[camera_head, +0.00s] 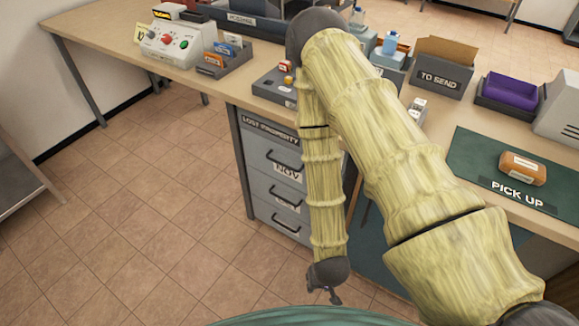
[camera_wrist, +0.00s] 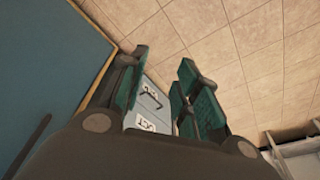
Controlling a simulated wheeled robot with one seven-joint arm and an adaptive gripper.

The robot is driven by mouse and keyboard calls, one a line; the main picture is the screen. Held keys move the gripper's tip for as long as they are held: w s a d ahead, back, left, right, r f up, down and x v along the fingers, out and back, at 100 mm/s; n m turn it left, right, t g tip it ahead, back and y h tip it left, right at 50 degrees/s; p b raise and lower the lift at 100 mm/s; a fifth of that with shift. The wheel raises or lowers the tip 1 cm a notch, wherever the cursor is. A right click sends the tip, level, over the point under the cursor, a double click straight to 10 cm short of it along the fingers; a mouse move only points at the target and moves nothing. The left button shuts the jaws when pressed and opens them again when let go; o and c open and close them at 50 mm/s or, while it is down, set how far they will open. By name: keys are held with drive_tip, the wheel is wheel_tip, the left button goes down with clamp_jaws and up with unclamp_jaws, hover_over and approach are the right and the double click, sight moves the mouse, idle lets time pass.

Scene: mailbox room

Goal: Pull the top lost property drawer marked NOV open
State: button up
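The grey lost property drawer unit (camera_head: 257,180) stands under the counter in the head view. Its top drawer (camera_head: 262,157), marked NOV, looks shut and has a dark bar handle (camera_head: 284,168). More drawers with handles lie below it. My arm hides the unit's right side. My gripper (camera_head: 324,294) hangs low in front of the unit, apart from the handle. In the wrist view, my gripper's green-padded fingers (camera_wrist: 162,68) are spread with nothing held.
The counter (camera_head: 225,88) above carries a grey tray (camera_head: 277,92), a control box (camera_head: 172,45), a TO SEND box (camera_head: 438,72) and a green PICK UP mat (camera_head: 480,165) with a brown parcel (camera_head: 522,168). The tiled floor (camera_head: 150,210) left of the unit is clear.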

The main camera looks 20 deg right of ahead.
drive_tip(key=w+a+f+m+t+h+b, duration=0.1)
drive_tip(key=w+m+t+b, duration=0.15)
drive_tip(key=w, duration=0.45)
drive_tip(key=w+a+f+m+t+b, duration=0.1)
drive_tip(key=w+f+m+b, duration=0.15)
drive_tip(key=w, duration=0.35)
drive_tip(key=m+t+h+b, duration=0.4)
drive_tip(key=m+h+b, duration=0.7)
drive_tip(key=m+b, duration=1.1)
approach(281, 163)
drive_tip(key=shift+n, duration=0.7)
drive_tip(key=b+x, duration=0.2)
drive_tip(key=x, duration=0.3)
drive_tip(key=b+x, duration=0.2)
drive_tip(key=x, duration=0.3)
drive_tip(key=shift+f, duration=0.25)
drive_tip(key=shift+c, duration=0.5)
clamp_jaws()
